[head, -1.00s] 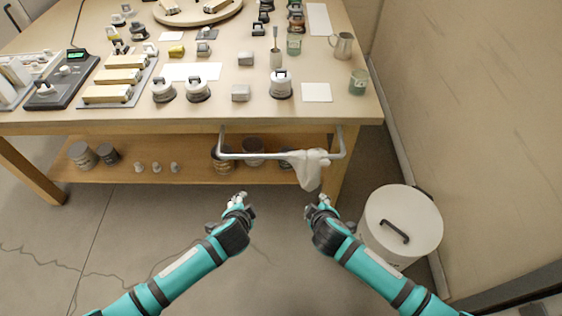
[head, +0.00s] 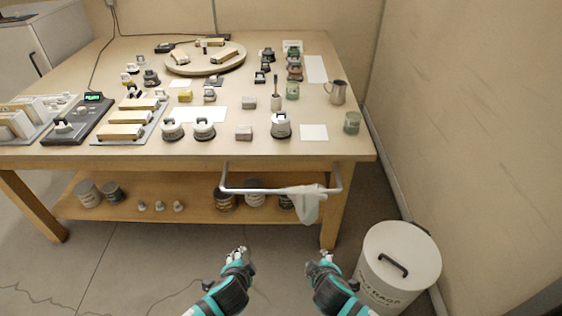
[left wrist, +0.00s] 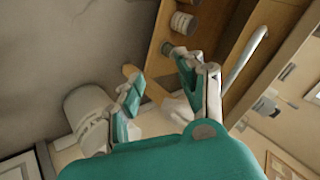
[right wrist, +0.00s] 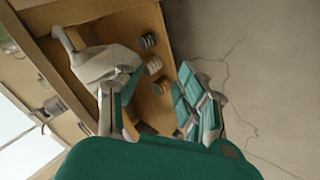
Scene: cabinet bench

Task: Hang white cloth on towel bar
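The white cloth (head: 308,204) hangs draped over the right part of the metal towel bar (head: 255,190) on the front of the bench. The cloth also shows in the right wrist view (right wrist: 104,64), near one finger, and partly behind a finger in the left wrist view (left wrist: 176,108). My left gripper (head: 241,252) is open and empty, below and in front of the bar. My right gripper (head: 327,259) is open and empty, below and in front of the cloth. Neither gripper appears to hold the cloth.
A white lidded bin (head: 402,250) stands on the floor right of my right arm. The bench top (head: 300,148) carries several jars, blocks and trays. Cans stand on the lower shelf (head: 180,188). The floor in front of the bench is clear.

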